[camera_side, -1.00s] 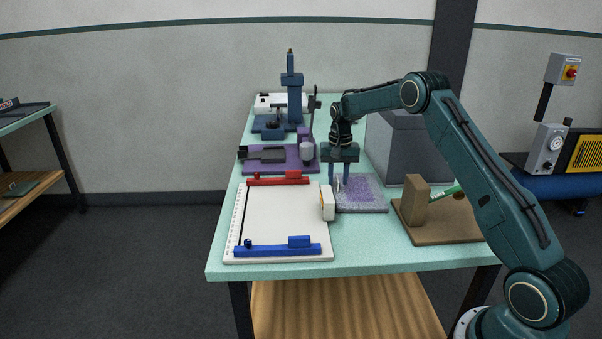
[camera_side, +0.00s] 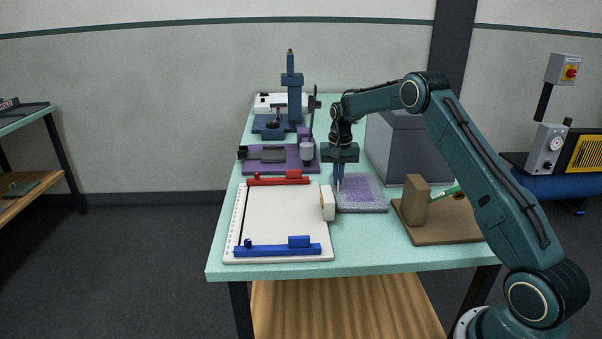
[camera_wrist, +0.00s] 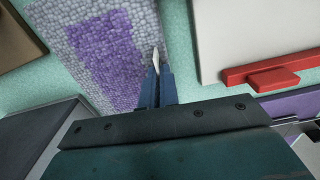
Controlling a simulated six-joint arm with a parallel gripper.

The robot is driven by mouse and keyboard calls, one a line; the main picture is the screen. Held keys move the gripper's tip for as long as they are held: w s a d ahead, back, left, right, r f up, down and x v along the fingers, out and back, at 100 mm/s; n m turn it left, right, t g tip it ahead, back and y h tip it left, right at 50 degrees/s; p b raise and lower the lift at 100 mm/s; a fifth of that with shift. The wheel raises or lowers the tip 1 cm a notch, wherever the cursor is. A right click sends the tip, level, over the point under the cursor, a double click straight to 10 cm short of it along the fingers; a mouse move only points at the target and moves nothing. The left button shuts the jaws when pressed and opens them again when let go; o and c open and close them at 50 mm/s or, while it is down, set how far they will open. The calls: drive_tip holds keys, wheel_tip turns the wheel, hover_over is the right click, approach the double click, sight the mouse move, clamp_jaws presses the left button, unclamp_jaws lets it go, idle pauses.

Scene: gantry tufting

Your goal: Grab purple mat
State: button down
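The purple mat (camera_side: 365,193) lies flat on the pale green table, a tufted mat with a purple middle and a grey-white border. In the wrist view, the mat (camera_wrist: 117,62) fills the upper left. My gripper (camera_side: 338,184) points down at the mat's left edge in the side view. In the wrist view, the blue fingers of my gripper (camera_wrist: 157,72) are close together, shut on a small pale upright tab (camera_wrist: 155,57) at the mat's edge. The exact contact is partly hidden by the fingers.
A white board (camera_side: 283,215) with a red bar (camera_side: 279,181) and a blue bar (camera_side: 277,250) lies left of the mat. A white block (camera_side: 327,203) stands between them. A brown board (camera_side: 437,232) with a wooden block (camera_side: 414,200) is right. A grey box (camera_side: 398,150) stands behind.

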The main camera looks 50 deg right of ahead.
drive_tip(key=shift+r, duration=0.1)
drive_tip(key=shift+a+r, duration=0.25)
drive_tip(key=shift+r, duration=0.15)
wheel_tip(320, 180, up, 10)
drive_tip(key=w+a, duration=0.2)
drive_tip(key=a, duration=1.7)
drive_tip(key=shift+a+r, duration=0.25)
